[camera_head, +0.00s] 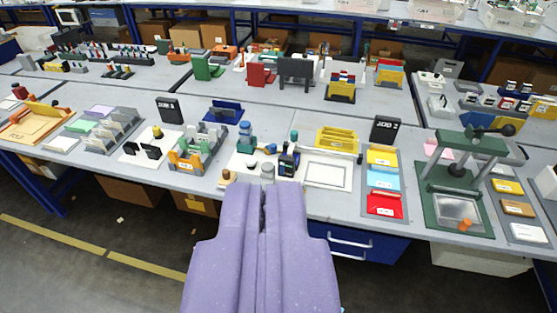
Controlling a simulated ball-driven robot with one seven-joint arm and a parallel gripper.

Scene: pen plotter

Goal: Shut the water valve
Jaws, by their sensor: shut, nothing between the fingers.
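My gripper (262,192) shows as two purple fingers rising from the bottom of the view. They are shut together with nothing between them. The fingertips appear just in front of the near bench edge, below the small grey and blue items. I cannot make out a water valve in this view; no part here is clearly one. A small teal and blue piece (245,135) stands on the bench behind the fingertips, but it is too small to identify. The fingers hide part of the bench's front edge and the floor.
More benches stand behind. The floor at front left (90,275) is open.

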